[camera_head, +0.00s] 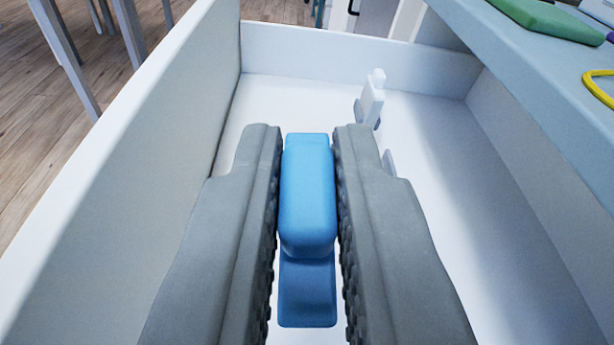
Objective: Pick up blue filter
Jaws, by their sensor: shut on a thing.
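The blue filter (308,190) is a rounded blue block in the middle of the view, with a lower, darker blue part beneath its near end. My gripper (308,150) has its two grey ridged fingers on either side of the filter and is shut on it. The filter is inside or just above an open white drawer (285,90). I cannot tell whether it touches the drawer floor. Its sides are partly hidden by the fingers.
A small white bottle-like object (371,97) is in the drawer, to the right of my fingers. The drawer walls rise on the left and at the far end. A pale blue-grey top (540,70) overhangs the right side, with a green item (552,18) and a yellow loop (598,88) on it.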

